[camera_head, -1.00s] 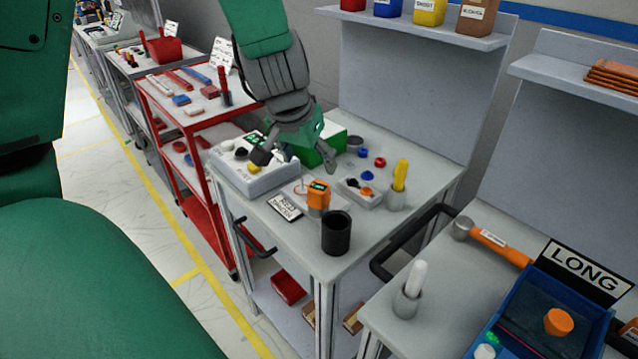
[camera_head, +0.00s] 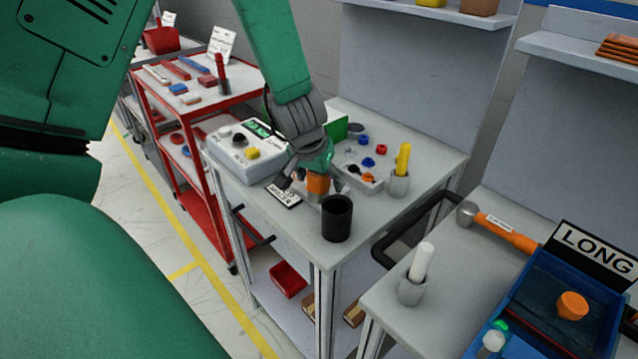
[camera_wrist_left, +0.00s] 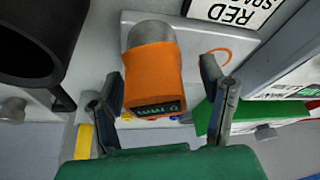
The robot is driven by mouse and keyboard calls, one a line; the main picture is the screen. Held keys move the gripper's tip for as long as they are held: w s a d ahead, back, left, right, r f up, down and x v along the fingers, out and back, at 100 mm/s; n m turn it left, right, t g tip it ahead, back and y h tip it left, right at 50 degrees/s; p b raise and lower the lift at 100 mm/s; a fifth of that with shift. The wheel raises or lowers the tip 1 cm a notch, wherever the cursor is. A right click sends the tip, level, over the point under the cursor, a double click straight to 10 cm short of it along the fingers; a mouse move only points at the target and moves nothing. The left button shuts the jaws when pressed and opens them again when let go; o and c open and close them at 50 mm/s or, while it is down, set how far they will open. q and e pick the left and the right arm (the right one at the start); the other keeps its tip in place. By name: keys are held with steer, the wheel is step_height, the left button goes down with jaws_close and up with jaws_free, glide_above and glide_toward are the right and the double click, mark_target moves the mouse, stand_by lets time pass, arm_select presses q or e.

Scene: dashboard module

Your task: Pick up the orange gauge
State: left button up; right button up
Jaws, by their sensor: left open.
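The orange gauge (camera_head: 317,186) stands on the grey workbench (camera_head: 290,232), partly hidden by my left gripper in the head view. In the left wrist view the gauge (camera_wrist_left: 153,75) has an orange body, a grey rounded end and a small dark display with green characters. My left gripper (camera_head: 310,180) is just above and around it. In the wrist view its open fingers (camera_wrist_left: 163,100) stand on either side of the gauge, with a visible gap at the right finger. Contact on the left side cannot be told. My right gripper is not in view.
A black cup (camera_head: 337,218) stands close beside the gauge. A label plate (camera_head: 284,194), a white button box (camera_head: 247,150) and a grey holder with a yellow item (camera_head: 401,170) are also near. A blue LONG-labelled bin (camera_head: 550,310) is on the right bench.

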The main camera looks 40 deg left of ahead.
arm_select(q)
steer(key=shift+c, duration=0.8)
steer(key=shift+d+r, duration=0.1)
steer(key=shift+d, duration=0.05)
steer(key=c, duration=1.2)
